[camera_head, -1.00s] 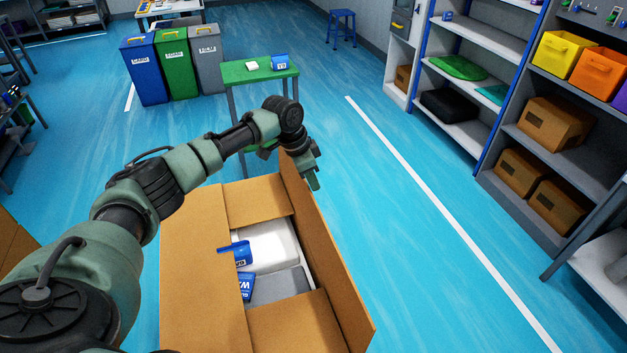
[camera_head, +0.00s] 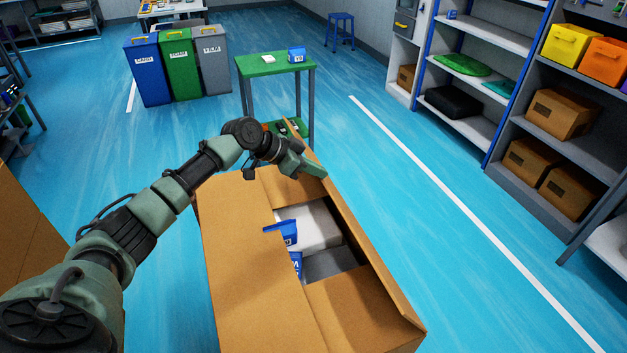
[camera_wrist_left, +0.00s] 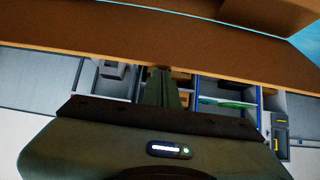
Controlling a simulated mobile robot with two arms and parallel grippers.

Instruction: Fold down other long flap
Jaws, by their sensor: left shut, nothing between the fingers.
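An open cardboard box (camera_head: 240,240) stands in the middle of the head view. Its left long flap lies folded inward over the left part of the opening. Its right long flap (camera_head: 365,240) still stands up and shows as a narrow strip. The far short flap (camera_head: 285,188) and near short flap (camera_head: 350,305) lie folded in. My left gripper (camera_head: 312,168) is shut and empty at the far part of the right long flap, seemingly against it. In the left wrist view the shut fingers (camera_wrist_left: 160,88) point at a brown cardboard band (camera_wrist_left: 160,52). My right gripper is out of view.
A white item (camera_head: 312,225), a grey item (camera_head: 330,263) and blue packets (camera_head: 284,234) show in the box opening. A green-topped table (camera_head: 275,65) stands behind the box. Clear blue floor lies to the right, before shelves (camera_head: 480,75).

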